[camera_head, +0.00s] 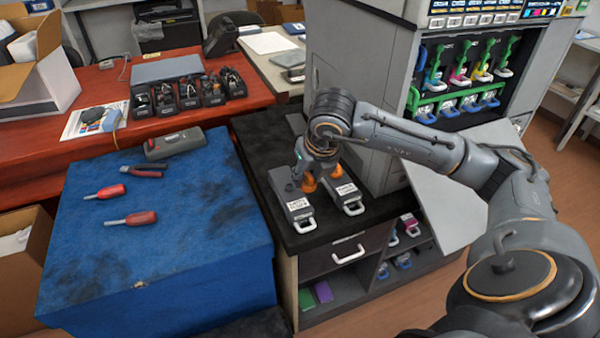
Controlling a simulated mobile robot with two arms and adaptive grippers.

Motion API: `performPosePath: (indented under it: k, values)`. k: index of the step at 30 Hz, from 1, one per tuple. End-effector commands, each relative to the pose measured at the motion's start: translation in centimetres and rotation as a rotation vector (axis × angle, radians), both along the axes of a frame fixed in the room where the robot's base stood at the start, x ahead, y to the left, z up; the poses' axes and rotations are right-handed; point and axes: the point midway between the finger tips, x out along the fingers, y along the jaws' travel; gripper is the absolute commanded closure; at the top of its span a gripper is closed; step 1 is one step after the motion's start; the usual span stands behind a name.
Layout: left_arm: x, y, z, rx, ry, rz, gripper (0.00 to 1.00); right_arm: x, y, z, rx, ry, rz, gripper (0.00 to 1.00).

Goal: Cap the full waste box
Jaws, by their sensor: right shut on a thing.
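Two grey waste boxes lie side by side on the black cabinet top, each with a white label and a pale handle at its front end: the left waste box (293,213) and the right waste box (351,198). A dark round opening shows on the left box. My right gripper (306,175) points down over the boxes, shut on an orange cap (308,185) beside that opening. I cannot tell whether this cap touches a box. Another orange cap (337,171) is at the right box, partly behind my gripper. My left gripper is out of view.
The blue-covered table (190,240) at left holds two red-handled screwdrivers, pliers and a grey case (174,144). A red desk (60,160) behind carries several black cartridges. The open printer (460,75) with coloured parts stands at right, its grey side wall close to my arm.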

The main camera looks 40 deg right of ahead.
Motion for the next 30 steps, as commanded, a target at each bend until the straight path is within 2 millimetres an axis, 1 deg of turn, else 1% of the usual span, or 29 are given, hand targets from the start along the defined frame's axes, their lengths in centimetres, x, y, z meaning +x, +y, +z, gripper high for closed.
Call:
performPosePath:
  k: [2, 5, 8, 11, 12, 15, 18, 23, 30]
  values:
    - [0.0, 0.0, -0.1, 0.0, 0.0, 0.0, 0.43, -0.5, 0.1, 0.3, -0.001, -0.002, 0.0, 0.8]
    - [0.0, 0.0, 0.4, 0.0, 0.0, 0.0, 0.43, 0.3, 0.0, 0.7, 0.008, -0.008, -0.003, 0.8]
    - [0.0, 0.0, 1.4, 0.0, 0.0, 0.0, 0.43, 2.7, -0.4, 0.8, 0.021, -0.019, -0.008, 0.8]
    - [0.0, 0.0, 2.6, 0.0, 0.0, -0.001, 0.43, 5.7, -1.1, 0.3, 0.028, -0.028, -0.012, 0.8]
    - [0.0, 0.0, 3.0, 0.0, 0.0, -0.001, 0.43, 6.9, -1.4, -0.1, 0.028, -0.029, -0.014, 0.8]
    - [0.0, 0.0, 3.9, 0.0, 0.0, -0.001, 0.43, 9.3, -2.1, -1.2, 0.024, -0.025, -0.014, 0.8]
    - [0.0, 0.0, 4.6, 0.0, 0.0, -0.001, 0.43, 10.9, -2.5, -2.5, 0.016, -0.015, -0.009, 0.8]
    - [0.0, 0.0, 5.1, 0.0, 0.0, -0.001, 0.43, 12.1, -2.9, -4.0, 0.002, -0.003, -0.002, 0.8]
    - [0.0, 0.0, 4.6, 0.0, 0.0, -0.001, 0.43, 12.3, -3.0, -5.1, -0.001, 0.001, 0.001, 0.8]
